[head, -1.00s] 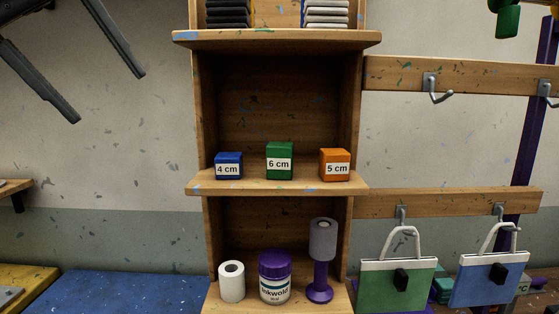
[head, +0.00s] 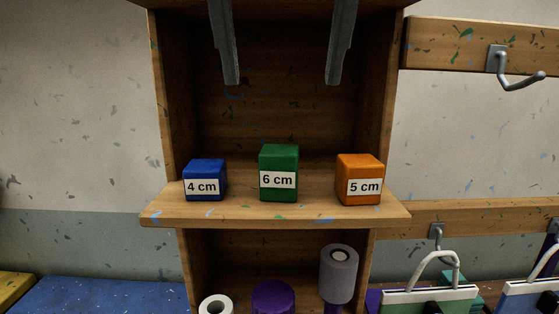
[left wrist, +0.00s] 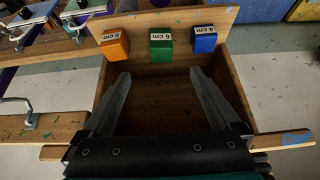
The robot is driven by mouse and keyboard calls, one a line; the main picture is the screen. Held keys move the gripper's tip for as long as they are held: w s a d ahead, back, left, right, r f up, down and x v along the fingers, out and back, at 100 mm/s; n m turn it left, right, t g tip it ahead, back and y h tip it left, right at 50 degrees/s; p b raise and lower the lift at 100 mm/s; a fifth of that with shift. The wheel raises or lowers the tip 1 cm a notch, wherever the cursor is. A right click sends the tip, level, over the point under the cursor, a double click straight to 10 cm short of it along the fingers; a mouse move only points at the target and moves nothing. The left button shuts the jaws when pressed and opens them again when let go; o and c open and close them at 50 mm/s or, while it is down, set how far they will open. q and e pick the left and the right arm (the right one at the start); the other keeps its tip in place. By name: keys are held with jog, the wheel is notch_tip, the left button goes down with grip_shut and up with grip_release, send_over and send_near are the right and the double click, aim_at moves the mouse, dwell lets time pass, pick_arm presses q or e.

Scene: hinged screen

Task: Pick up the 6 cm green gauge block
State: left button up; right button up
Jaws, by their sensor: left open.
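The green gauge block (head: 279,160), labelled "6 cm", stands upright in the middle of the wooden shelf. The blue block (head: 205,172), labelled "4 cm", stands to its left and the orange block (head: 360,167), labelled "5 cm", to its right. My left gripper (head: 285,82) is open and empty, above the green block, with its two fingers spread wide. In the left wrist view the fingers (left wrist: 159,76) point toward the green block (left wrist: 161,52), which lies between their lines and apart from them. My right gripper is in neither view.
The shelf board (head: 250,210) has bare gaps between the blocks. Side walls of the wooden cabinet (head: 175,100) enclose the bay. Below are a grey roll (head: 338,270) and a purple lid (head: 273,298). A metal hook (head: 515,75) juts out at the right.

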pick_arm(q)
send_near(280, 152)
jog(key=x, duration=0.7)
jog(key=shift+b, duration=0.3)
jog(key=shift+w+f, duration=0.15)
jog(key=shift+f, duration=0.2)
jog(key=x, duration=0.5)
jog(key=shift+p, duration=0.4)
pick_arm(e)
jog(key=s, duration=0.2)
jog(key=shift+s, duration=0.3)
pick_arm(q)
jog(key=shift+c, duration=0.3)
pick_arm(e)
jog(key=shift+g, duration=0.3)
pick_arm(q)
jog(key=shift+c, duration=0.8)
jog(key=c, duration=1.3)
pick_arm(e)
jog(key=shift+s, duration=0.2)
